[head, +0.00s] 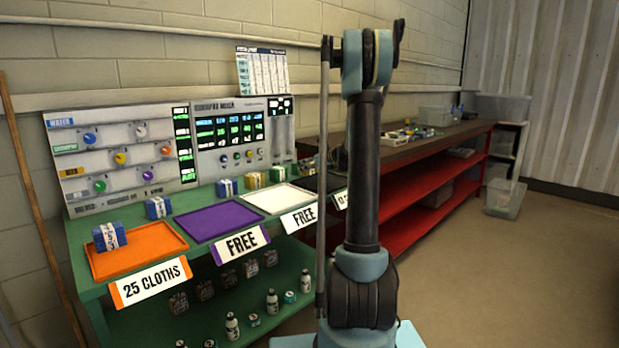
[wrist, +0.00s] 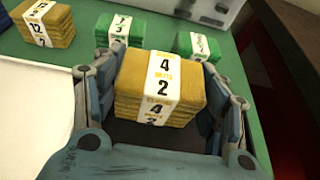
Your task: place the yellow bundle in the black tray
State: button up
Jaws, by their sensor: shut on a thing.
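My gripper (wrist: 165,110) is shut on a yellow bundle (wrist: 160,80) with a white band marked 4 and 2, one finger at each side of it. A dark surface (wrist: 130,132) shows beneath the bundle, between the fingers; it looks like the black tray. I cannot tell whether the bundle touches it. In the head view a dark sliver of the black tray (head: 311,183) shows right of the white tray, mostly hidden by my arm. My gripper and the held bundle are hidden there behind my arm.
Orange (head: 135,252), purple (head: 215,222) and white (head: 272,200) trays stand in a row on the green bench. A blue bundle (head: 110,237) is in the orange tray. Another yellow bundle (wrist: 45,22) and green bundles (wrist: 120,28) stand behind the trays. A red workbench (head: 440,170) adjoins at right.

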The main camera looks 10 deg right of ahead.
aim_at(312, 172)
jog(key=shift+f, duration=2.15)
jog(key=o, duration=1.1)
